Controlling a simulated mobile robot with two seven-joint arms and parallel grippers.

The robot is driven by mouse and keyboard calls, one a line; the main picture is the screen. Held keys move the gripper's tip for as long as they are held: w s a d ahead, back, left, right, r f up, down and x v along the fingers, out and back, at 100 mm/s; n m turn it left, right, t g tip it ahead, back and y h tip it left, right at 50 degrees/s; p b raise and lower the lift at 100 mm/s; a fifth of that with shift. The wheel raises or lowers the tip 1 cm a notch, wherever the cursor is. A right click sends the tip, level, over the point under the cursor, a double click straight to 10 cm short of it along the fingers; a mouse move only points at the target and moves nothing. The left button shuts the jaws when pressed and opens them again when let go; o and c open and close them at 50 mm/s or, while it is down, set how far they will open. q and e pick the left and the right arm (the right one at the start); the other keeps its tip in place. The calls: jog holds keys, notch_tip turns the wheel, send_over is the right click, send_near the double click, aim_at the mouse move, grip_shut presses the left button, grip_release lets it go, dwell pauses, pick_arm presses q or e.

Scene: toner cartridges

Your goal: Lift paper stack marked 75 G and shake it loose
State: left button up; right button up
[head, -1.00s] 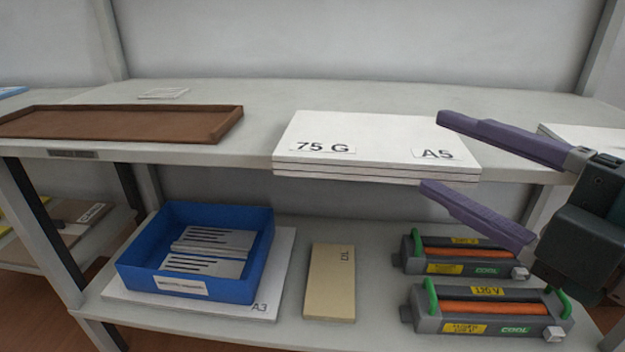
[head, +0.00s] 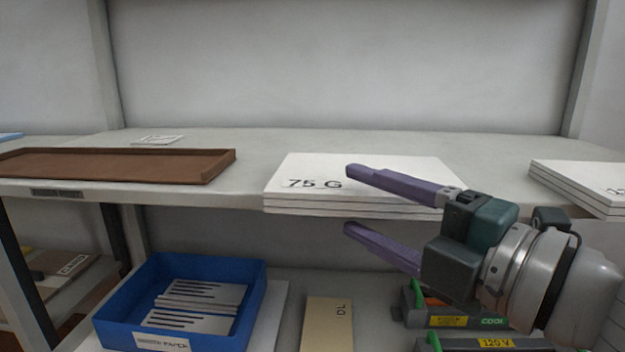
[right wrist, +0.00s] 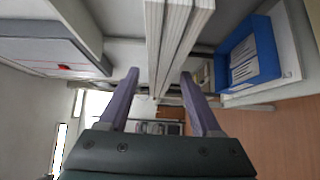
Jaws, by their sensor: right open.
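The white paper stack marked 75 G (head: 310,172) lies on the upper shelf, its front edge overhanging the shelf edge. My right gripper (head: 348,200) is open at the stack's front, one purple finger above the top sheet level and one below the stack. In the head view the upper finger covers part of the stack's top. The right wrist view shows the stack's layered edge (right wrist: 172,45) between the two spread fingers (right wrist: 160,92), apart from both. My left gripper is not in view.
A brown tray (head: 215,168) lies left on the upper shelf (head: 450,148), another paper stack (head: 580,183) at right. Below are a blue bin (head: 112,318) with papers, a tan DL stack (head: 318,325) and toner cartridges (head: 455,340). Bare shelf lies behind the stack.

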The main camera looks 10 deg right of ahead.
aim_at(317, 184)
jog(key=shift+x, duration=1.45)
grip_shut()
jog(key=shift+r, duration=0.1)
